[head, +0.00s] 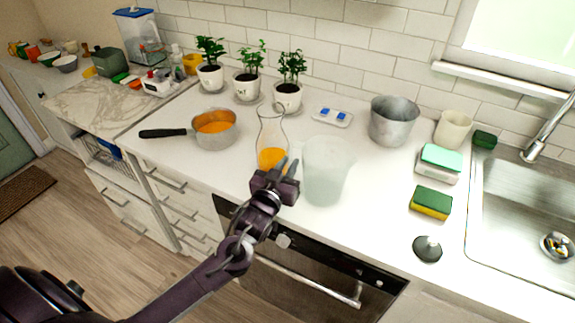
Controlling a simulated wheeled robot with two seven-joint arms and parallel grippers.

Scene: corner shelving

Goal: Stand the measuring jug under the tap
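A frosted, see-through vessel (324,172), which looks like the measuring jug, stands upright on the white worktop in the middle of the head view. I cannot make out a handle or markings on it. The tap (548,128) is at the far right, over the steel sink (515,215). My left gripper (288,163) is just left of the frosted vessel, in front of a glass carafe (271,128) with orange liquid. Its two dark fingers show a small gap with nothing seen between them. Whether they touch either vessel is unclear. My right gripper is out of view.
A metal pot (393,121), a beige cup (453,129), a scale (439,163), a sponge (431,202) and a dark lid (427,249) lie between the vessel and sink. A saucepan (215,128) and potted plants (247,83) are to the left and behind. The front worktop is mostly clear.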

